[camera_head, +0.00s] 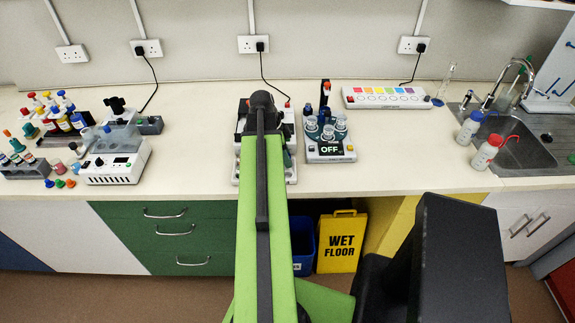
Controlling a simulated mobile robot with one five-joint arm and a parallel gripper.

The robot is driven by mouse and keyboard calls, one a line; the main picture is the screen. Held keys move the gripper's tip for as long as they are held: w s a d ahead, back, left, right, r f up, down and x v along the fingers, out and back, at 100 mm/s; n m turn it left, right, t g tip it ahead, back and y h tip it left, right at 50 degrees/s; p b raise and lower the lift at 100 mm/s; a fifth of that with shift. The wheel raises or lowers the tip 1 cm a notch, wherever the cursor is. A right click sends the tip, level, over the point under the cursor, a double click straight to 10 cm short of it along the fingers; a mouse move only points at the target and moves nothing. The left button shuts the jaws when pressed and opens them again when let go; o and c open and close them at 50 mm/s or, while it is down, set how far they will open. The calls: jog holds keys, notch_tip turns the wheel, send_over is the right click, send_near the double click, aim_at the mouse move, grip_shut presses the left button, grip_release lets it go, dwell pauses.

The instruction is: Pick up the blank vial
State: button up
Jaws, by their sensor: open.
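I cannot tell which vial is the blank one; no label is readable. Clear vials with pale tops (328,132) stand in a dark round holder on a small device (331,152) whose display reads OFF. Other small vials stand in a dark rack (25,171) at the far left of the bench. My green and black arm reaches forward over the bench, left of the OFF device. My gripper is hidden behind the arm, so its fingers do not show. A white-based device stands partly hidden behind my arm.
A white instrument (113,165) and a rack of coloured-cap bottles (62,118) stand at left. A colour-striped box (387,97) lies behind right. Wash bottles (487,153) stand by the sink (520,150). Bench (420,160) is clear right of the OFF device.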

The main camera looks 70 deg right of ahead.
jog(key=shift+r, duration=0.1)
grip_shut()
jog(key=shift+r, duration=0.1)
